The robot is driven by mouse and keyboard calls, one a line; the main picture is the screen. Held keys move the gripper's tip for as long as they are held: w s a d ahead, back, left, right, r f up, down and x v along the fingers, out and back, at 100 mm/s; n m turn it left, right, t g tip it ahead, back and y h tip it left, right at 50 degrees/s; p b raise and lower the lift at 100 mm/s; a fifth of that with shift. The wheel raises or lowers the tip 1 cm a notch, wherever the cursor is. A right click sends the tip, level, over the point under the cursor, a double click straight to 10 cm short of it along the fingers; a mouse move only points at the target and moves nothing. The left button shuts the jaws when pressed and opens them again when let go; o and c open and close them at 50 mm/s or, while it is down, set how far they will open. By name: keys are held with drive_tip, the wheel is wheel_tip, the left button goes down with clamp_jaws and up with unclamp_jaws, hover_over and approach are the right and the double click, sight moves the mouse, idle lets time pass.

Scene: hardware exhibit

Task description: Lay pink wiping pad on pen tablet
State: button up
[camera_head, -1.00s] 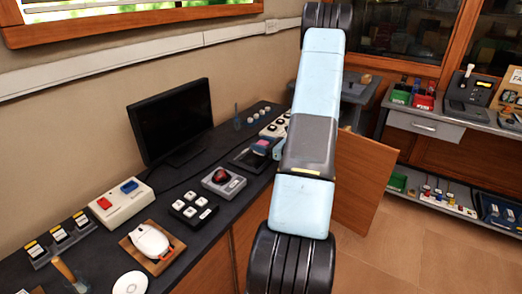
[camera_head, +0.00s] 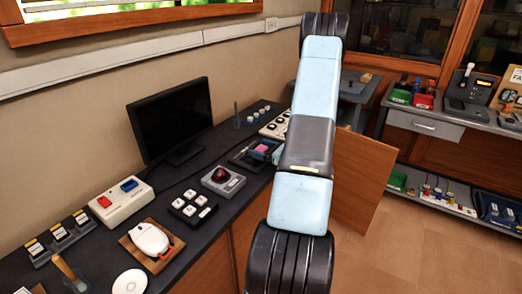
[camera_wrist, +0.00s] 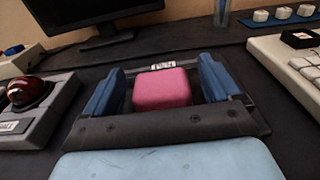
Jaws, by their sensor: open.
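The pink wiping pad (camera_wrist: 163,90) is a small rounded block in the wrist view. It sits over the dark pen tablet (camera_wrist: 258,122) and appears to rest on it, though its underside is hidden. My gripper (camera_wrist: 162,76) is open, with one blue finger on each side of the pad and a gap beside it. In the head view the pad (camera_head: 261,148) shows as a small pink patch over the tablet (camera_head: 240,158). My arm hides most of the gripper there.
A red trackball device (camera_head: 222,178) stands left of the tablet, with a white-key pad (camera_head: 193,208) nearer. A pale button panel (camera_wrist: 287,58) is close on the right. A monitor (camera_head: 172,120) stands behind.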

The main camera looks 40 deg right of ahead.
drive_tip(key=shift+r, duration=0.15)
drive_tip(key=f+v, duration=0.1)
drive_tip(key=v, duration=1.1)
drive_tip(key=a+r+n+g+y, duration=0.3)
drive_tip(key=a+r+n+g, duration=0.3)
drive_tip(key=a+r+n, duration=0.45)
drive_tip(key=a+r+n+g+y, duration=0.2)
drive_tip(key=a+r+n+g, duration=0.4)
drive_tip(key=a, duration=0.8)
drive_tip(key=s+a+r+n+t+h, duration=0.1)
drive_tip(key=s+a+r+n+h, duration=0.9)
drive_tip(key=s+r+n, duration=0.4)
drive_tip(key=shift+s+a+r+n+h, duration=0.3)
drive_tip(key=shift+a+r+n, duration=0.2)
drive_tip(key=shift+r+n, duration=0.45)
drive_tip(key=shift+c, duration=0.3)
